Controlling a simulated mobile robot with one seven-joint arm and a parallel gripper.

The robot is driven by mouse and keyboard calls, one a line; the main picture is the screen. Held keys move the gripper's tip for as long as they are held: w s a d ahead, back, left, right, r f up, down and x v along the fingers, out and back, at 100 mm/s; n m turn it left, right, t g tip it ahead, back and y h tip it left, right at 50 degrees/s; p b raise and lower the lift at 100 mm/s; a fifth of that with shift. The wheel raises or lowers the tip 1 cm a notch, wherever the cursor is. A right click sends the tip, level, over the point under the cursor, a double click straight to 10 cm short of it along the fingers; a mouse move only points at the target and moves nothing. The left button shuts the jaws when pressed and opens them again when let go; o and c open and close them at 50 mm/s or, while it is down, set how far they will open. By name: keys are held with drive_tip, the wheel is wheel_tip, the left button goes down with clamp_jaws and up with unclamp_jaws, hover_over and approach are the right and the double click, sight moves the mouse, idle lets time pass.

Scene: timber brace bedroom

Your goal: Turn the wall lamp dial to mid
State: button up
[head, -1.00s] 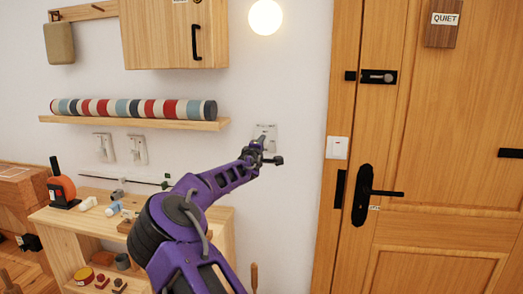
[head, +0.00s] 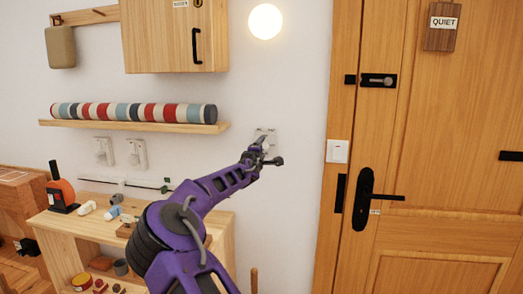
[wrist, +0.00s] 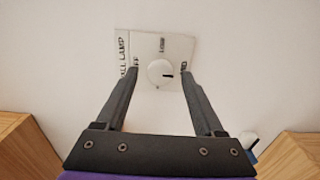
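The wall lamp dial (wrist: 160,72) is a round white knob on a pale square plate (wrist: 205,50) marked WALL LAMP. The plate also shows on the wall in the head view (head: 272,133), partly covered by my gripper (head: 266,150). My gripper (wrist: 160,75) is open, with one finger on each side of the knob in the wrist view. I cannot tell whether the fingers touch it. The round wall lamp (head: 264,21) above glows.
A shelf (head: 130,127) with a striped roll (head: 135,112) is left of the plate. A wooden table (head: 70,222) with small items stands below left. A white switch (head: 337,151) and a door (head: 440,235) with a black handle (head: 385,195) are on the right.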

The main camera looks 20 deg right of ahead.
drive_tip(key=b+v, duration=0.1)
drive_tip(key=v, duration=1.6)
drive_tip(key=shift+s, duration=0.2)
drive_tip(key=shift+a, duration=0.15)
